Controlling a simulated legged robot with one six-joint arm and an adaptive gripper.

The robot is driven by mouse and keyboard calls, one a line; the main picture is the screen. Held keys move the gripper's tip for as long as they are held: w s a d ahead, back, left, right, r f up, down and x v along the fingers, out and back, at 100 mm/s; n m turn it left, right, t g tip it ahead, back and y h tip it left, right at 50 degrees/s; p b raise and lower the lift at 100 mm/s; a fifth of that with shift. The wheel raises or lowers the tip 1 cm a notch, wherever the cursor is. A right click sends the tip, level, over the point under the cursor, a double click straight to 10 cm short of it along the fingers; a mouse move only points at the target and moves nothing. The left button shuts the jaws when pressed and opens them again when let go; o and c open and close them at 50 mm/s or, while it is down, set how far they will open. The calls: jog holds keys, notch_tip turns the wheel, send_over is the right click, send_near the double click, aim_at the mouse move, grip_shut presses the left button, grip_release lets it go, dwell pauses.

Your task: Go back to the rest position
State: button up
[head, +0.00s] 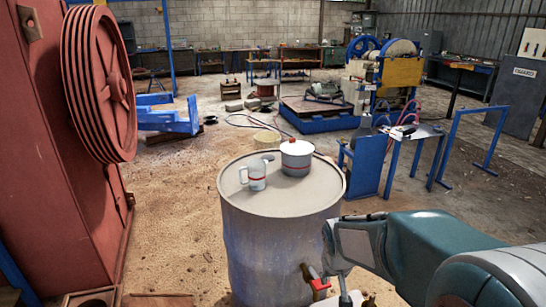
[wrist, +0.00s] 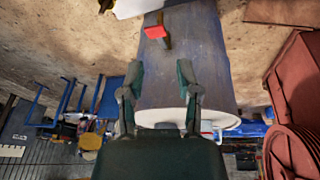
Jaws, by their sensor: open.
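My arm (head: 420,245) reaches in from the lower right of the head view, its wrist in front of the right side of a grey drum. In the wrist view, which is turned upside down, my gripper (wrist: 159,78) is open. Its two dark green fingers stand apart with nothing between them, and the drum's side (wrist: 195,65) shows behind them. In the head view the fingers cannot be made out clearly.
The drum (head: 265,245) bears a white mug (head: 254,176) and a lidded pot (head: 297,158). A red-handled tap (head: 318,284) sticks out low on its side. A red machine (head: 45,150) stands at left, a blue-legged table (head: 415,132) at right. Sandy floor between is mostly open.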

jog(key=s+r+t, duration=0.1)
jog(key=s+r, duration=0.5)
jog(key=s, duration=0.4)
jog(key=s+d+r+t, duration=0.1)
jog(key=s+r, duration=0.5)
jog(key=s, duration=0.4)
jog(key=shift+s+r+m+y, duration=0.3)
jog(key=shift+m, duration=0.1)
